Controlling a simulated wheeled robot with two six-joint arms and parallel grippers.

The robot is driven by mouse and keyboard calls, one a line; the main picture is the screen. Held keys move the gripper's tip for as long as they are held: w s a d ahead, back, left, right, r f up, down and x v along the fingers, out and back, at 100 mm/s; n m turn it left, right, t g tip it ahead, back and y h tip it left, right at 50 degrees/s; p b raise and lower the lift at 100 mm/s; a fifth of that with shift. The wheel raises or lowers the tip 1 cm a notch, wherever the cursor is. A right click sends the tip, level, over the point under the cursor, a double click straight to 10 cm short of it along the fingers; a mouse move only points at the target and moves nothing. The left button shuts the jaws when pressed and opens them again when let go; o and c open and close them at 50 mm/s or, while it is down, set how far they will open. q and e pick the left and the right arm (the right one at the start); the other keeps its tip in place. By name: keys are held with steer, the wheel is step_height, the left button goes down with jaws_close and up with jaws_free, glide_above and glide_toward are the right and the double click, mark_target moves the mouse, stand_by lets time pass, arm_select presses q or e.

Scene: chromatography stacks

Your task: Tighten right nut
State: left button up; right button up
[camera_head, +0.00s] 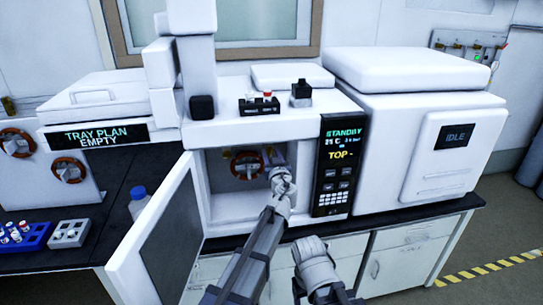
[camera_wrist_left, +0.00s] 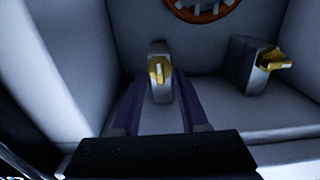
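My left gripper (camera_head: 283,183) reaches into the open oven compartment, at its right side. In the left wrist view its two dark fingers (camera_wrist_left: 160,118) are spread apart. A grey block with a brass nut (camera_wrist_left: 158,70) lies between and just beyond the fingertips; I see no clear contact. A second grey block with a brass nut (camera_wrist_left: 274,60) stands apart, to the right in that view. In the head view the arm hides part of the right-side fitting. My right gripper (camera_head: 316,264) hangs in front of the bench, its fingers not clear.
A copper-coloured coil (camera_head: 247,163) sits inside the oven; its edge shows in the wrist view (camera_wrist_left: 205,10). The open oven door (camera_head: 158,240) stands to the left. The control panel (camera_head: 340,165) is close to the right. A bottle (camera_head: 138,203) and vial racks (camera_head: 68,233) are at left.

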arm_select(q)
jaws_close()
stand_by(0.3)
steer(key=shift+m, duration=0.4)
steer(key=m, duration=0.3)
steer(key=shift+d+m, duration=0.15)
steer(key=shift+m, duration=0.25)
steer(key=m, duration=0.4)
steer(key=shift+f+m, duration=0.1)
steer(key=shift+m, duration=0.2)
steer(key=m, duration=0.4)
steer(key=shift+d+f, duration=0.1)
steer(key=shift+m, duration=2.2)
steer(key=shift+f+m, duration=0.1)
steer(key=shift+m, duration=0.2)
